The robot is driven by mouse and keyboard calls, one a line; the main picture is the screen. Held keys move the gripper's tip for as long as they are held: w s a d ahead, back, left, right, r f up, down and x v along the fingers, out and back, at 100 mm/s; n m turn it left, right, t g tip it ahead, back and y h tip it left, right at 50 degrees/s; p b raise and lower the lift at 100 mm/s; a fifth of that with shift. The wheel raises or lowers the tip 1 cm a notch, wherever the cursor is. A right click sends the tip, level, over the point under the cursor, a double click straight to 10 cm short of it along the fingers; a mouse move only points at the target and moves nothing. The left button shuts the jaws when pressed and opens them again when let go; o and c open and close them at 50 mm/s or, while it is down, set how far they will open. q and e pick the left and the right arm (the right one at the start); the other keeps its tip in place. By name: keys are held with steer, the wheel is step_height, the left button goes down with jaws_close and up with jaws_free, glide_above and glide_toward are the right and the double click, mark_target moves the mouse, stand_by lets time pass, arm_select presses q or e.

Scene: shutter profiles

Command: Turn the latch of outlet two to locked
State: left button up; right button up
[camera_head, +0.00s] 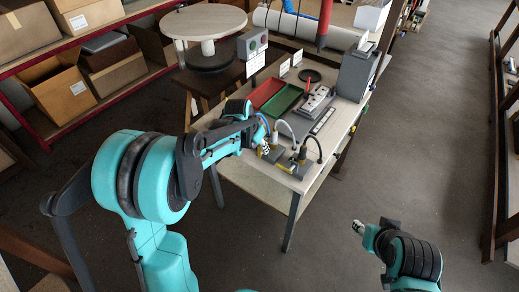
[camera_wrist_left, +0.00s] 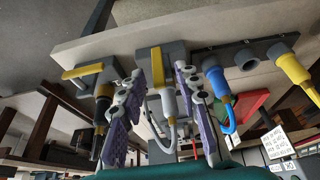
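My left gripper (camera_wrist_left: 160,98) is open in the left wrist view, its purple-padded fingers on either side of a white-grey plug (camera_wrist_left: 169,104). The plug's grey outlet block carries a yellow latch (camera_wrist_left: 157,66), which points along the plug and shows just beyond the fingertips. I see no contact with the latch. To the left, another outlet block has a yellow latch (camera_wrist_left: 83,71) lying crosswise above a black plug (camera_wrist_left: 102,106). I cannot read any outlet numbers. In the head view my left gripper (camera_head: 267,147) is over the table's near edge and partly hides the white plug's outlet. My right gripper (camera_head: 357,227) is small, away from the table.
A blue plug (camera_wrist_left: 216,84) and a yellow plug (camera_wrist_left: 289,66) sit in a dark socket strip to the right. A red tray (camera_head: 265,92), a green tray (camera_head: 281,100), a power strip (camera_head: 318,100) and a grey box (camera_head: 356,75) stand farther back on the table (camera_head: 312,172).

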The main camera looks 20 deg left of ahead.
arm_select(q)
steer(key=shift+w+f, duration=0.15)
steer(key=shift+f, duration=0.15)
jaws_close()
